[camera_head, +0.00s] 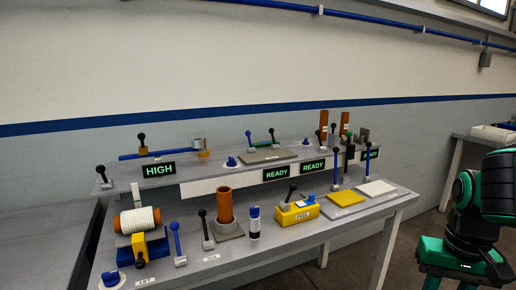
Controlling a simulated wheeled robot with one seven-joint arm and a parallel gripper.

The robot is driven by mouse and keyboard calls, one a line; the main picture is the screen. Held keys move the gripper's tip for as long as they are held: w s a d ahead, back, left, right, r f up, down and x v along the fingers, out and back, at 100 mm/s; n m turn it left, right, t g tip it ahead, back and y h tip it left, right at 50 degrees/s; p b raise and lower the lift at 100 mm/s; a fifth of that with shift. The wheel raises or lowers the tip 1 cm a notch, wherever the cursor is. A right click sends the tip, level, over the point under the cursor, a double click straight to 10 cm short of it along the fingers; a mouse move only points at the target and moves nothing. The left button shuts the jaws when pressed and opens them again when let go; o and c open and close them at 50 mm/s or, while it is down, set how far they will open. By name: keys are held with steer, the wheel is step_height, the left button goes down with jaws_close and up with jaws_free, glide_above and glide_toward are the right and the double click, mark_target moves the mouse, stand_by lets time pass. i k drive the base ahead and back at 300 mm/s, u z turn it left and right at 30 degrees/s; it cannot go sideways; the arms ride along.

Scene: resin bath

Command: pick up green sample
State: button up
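A small green spot (350,137) also shows among the posts at the right end of that shelf. Both are too small to tell which is the green sample. My arm, green and black, shows at the right edge, off the bench. My gripper's fingers cannot be made out in this view.
Open floor separates the bench from the right-hand table (470,140).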

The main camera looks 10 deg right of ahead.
mark_target(263, 144)
steer(key=k, duration=0.45)
steer(key=z, duration=0.4)
steer(key=i, duration=1.6)
steer(key=u, duration=0.5)
